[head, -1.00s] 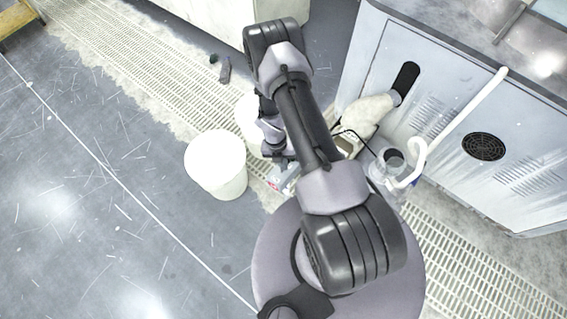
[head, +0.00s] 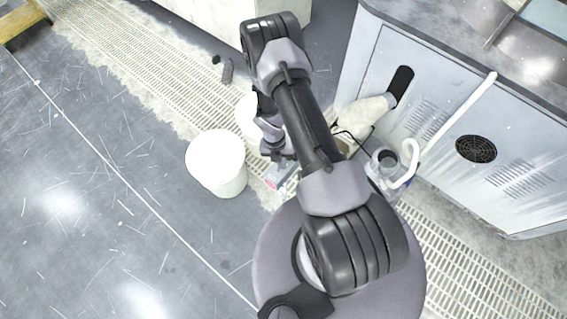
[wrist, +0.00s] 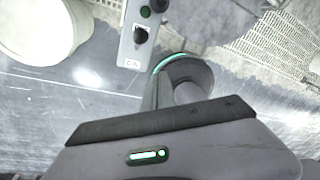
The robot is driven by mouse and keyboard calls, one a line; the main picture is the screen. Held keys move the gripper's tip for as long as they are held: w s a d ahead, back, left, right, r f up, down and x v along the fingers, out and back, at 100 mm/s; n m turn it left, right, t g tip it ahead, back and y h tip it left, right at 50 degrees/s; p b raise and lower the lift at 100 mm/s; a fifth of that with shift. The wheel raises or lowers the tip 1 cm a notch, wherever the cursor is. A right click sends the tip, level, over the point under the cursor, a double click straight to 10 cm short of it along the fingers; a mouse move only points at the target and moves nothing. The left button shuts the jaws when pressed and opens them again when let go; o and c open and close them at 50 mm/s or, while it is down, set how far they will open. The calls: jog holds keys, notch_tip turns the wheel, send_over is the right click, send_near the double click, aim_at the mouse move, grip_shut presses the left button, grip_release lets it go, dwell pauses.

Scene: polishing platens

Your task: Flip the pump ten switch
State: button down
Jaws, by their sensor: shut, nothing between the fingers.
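A narrow grey control box (wrist: 138,36) shows at the top of the wrist view. It carries a black switch (wrist: 141,35), a green button (wrist: 145,12) and a small plate whose lettering I cannot read surely. A small grey box with a reddish mark (head: 279,177), perhaps the same one, shows beside my arm in the head view, partly hidden. My gripper (wrist: 158,90) is shut and empty, its fingers pointing toward the box's near end, apart from the switch in the picture. In the head view my gripper is mostly hidden by the arm.
A white bucket (head: 217,163) stands left of my arm, with another pale container (head: 248,115) behind it. Floor grating runs between. The left floor is open.

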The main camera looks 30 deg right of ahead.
jog(key=w+d+r, duration=0.3)
jog(key=w+d, duration=0.1)
jog(key=d, duration=0.2)
jog(key=shift+w+r+p, duration=0.25)
jog(key=shift+r+p, duration=0.15)
jog(key=shift+d, duration=0.1)
jog(key=w+a+r+m+t+b, duration=0.3)
jog(key=r+m, duration=0.4)
jog(key=r, duration=0.7)
jog(key=w+a+r+m+b, duration=0.1)
jog(key=a+r+m+b, duration=0.2)
jog(key=a+r+m, duration=0.7)
jog(key=s+a+r+m+t+y+b, duration=0.1)
jog(key=s+a+r+m+t+b, duration=0.1)
jog(key=s+r+m, duration=0.5)
jog(key=s+a+r+m+t+y+b, duration=0.1)
jog(key=s+a+r+m, duration=0.4)
jog(key=s, duration=0.8)
notch_tip(320, 180, up, 3)
jog(key=m+t+b, duration=0.1)
jog(key=m+b, duration=0.1)
jog(key=m, duration=0.1)
jog(key=shift+m+t+y, duration=0.3)
jog(key=shift+y, duration=0.1)
jog(key=shift+s, duration=0.1)
